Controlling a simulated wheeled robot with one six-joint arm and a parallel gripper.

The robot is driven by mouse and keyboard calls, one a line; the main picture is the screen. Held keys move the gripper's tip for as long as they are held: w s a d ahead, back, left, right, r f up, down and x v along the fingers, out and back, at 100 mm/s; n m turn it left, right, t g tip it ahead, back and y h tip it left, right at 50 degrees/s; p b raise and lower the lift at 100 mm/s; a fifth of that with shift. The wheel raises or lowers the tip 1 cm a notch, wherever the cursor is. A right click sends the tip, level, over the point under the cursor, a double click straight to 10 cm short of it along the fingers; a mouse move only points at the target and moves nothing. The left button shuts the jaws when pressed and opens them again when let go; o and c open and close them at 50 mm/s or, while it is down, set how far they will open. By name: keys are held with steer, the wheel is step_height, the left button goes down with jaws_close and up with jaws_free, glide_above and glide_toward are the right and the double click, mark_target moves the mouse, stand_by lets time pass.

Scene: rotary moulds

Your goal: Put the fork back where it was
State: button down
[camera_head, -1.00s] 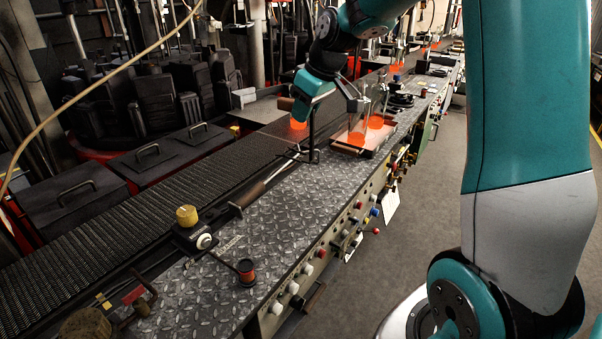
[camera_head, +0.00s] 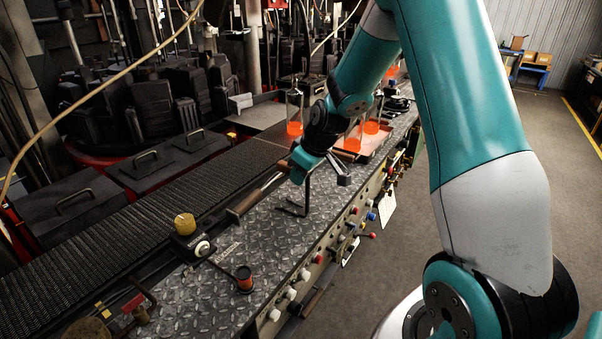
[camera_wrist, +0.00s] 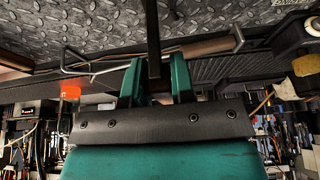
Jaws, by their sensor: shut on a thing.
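The fork (camera_head: 306,194) is a dark bent bar that hangs upright from my gripper (camera_head: 303,168). Its lower end turns left into what look like thin prongs, close over the diamond-plate bench top; whether they touch it I cannot tell. In the wrist view my gripper (camera_wrist: 155,77) has its teal fingers on both sides of the fork's dark bar (camera_wrist: 153,35), which runs out of the top edge. The fork's lower end is out of that view.
A wooden-handled metal tool (camera_head: 240,207) lies along the bench's conveyor-side edge. Glass vessels with orange bottoms (camera_head: 352,143) stand behind my gripper. A yellow knob (camera_head: 185,223) and a red-and-black knob (camera_head: 244,276) are at the near left. The diamond plate (camera_head: 235,300) between is mostly clear.

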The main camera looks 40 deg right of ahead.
steer(key=shift+f, duration=0.15)
steer(key=c, duration=1)
jaws_free()
steer(key=shift+o, duration=0.2)
steer(key=b+v, duration=0.1)
steer(key=v, duration=1)
steer(key=s+a+r+n+g+y, duration=0.1)
steer(key=s+a+r, duration=0.1)
steer(key=s+a, duration=0.55)
steer(key=s+a+r+n+g+y, duration=0.15)
steer(key=s+a, duration=0.25)
steer(key=a, duration=0.7)
steer(key=s+a+g, duration=0.2)
steer(key=s+a, duration=0.5)
steer(key=s, duration=0.5)
steer(key=shift+s, duration=0.3)
